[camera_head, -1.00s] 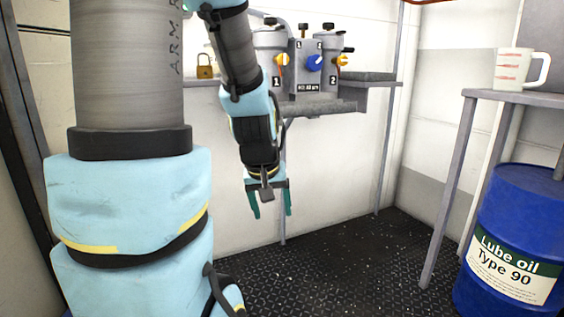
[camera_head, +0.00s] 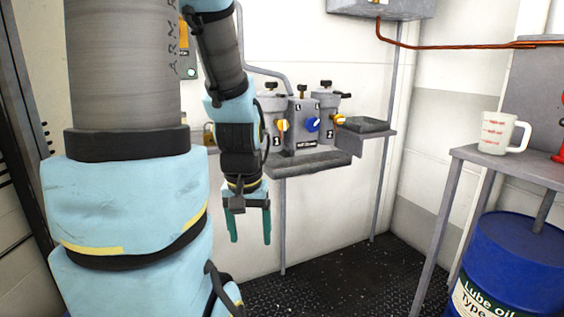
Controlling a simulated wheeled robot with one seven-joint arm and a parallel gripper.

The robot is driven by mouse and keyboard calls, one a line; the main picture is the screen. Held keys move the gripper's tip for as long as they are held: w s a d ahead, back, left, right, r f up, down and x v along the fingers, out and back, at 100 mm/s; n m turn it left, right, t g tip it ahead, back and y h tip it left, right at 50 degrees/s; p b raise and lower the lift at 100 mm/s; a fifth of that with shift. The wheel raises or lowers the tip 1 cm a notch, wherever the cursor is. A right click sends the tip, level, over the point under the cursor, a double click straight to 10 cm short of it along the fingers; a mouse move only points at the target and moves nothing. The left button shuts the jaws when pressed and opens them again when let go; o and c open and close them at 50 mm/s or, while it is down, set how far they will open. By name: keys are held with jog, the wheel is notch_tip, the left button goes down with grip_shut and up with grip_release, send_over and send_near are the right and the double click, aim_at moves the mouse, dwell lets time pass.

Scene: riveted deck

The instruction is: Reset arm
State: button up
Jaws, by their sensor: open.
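My gripper (camera_head: 250,236) hangs at the end of my bent arm, left of the picture's middle, with its two teal fingers pointing down. The fingers are apart and nothing is between them. The gripper is in front of the white wall, lower than the shelf with the valve unit. My upper arm and light-blue joints fill the left side of the view.
A grey valve unit (camera_head: 304,128) with blue and yellow knobs stands on a wall shelf (camera_head: 308,163). A measuring jug (camera_head: 495,133) stands on a grey table (camera_head: 470,153) at right. A blue oil drum (camera_head: 510,262) stands below. The dark floor (camera_head: 335,272) between is clear.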

notch_tip(320, 180, up, 16)
jog(key=p, duration=1.3)
